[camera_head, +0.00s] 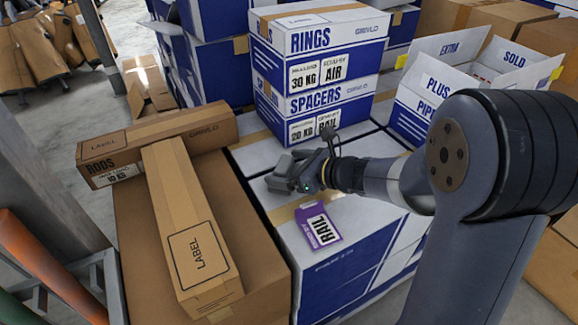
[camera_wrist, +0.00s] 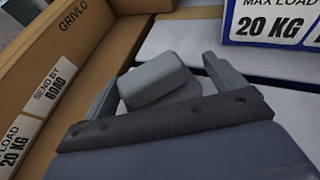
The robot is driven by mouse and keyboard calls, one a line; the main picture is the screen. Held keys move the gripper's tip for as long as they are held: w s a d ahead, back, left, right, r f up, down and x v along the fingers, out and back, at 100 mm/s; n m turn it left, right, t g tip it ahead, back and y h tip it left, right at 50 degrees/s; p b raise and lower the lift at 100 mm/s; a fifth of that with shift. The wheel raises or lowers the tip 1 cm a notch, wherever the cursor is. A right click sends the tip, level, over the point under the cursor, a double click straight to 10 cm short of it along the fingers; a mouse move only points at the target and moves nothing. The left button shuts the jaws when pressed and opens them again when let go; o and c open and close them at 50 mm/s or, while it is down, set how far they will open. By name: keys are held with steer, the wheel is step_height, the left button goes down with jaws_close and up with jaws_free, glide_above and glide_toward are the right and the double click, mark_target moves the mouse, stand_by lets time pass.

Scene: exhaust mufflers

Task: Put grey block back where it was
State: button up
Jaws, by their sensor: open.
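The grey block (camera_wrist: 155,79) is a small piece with rounded edges, lying between the two spread fingers of my gripper (camera_wrist: 160,90) in the wrist view. A gap shows between the block and the right finger; whether it touches the left one is unclear. Another grey surface shows just below it, partly hidden by my gripper; I cannot tell whether it is a separate piece. In the head view my gripper (camera_head: 291,174) is open, low over the white top of the blue-and-white box stack (camera_head: 262,159). The block is hard to separate from the fingers there.
A purple RAIL label (camera_head: 318,226) lies at the stack's front edge. RINGS (camera_head: 310,40) and SPACERS (camera_head: 318,100) boxes stand behind my gripper. Long brown cartons (camera_head: 188,225) lie to the left. Open boxes (camera_head: 437,82) stand at back right.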

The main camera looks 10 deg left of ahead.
steer(key=shift+r, duration=0.1)
steer(key=shift+d+r+p, duration=0.15)
steer(key=shift+r+p, duration=0.05)
steer(key=shift+p, duration=0.1)
steer(key=p+v, duration=0.2)
steer(key=v, duration=0.8)
steer(key=shift+s+d+r, duration=0.15)
steer(key=shift+d, duration=0.1)
steer(key=shift+s+d+r, duration=0.1)
steer(key=shift+s+d, duration=0.15)
steer(key=shift+d, duration=0.15)
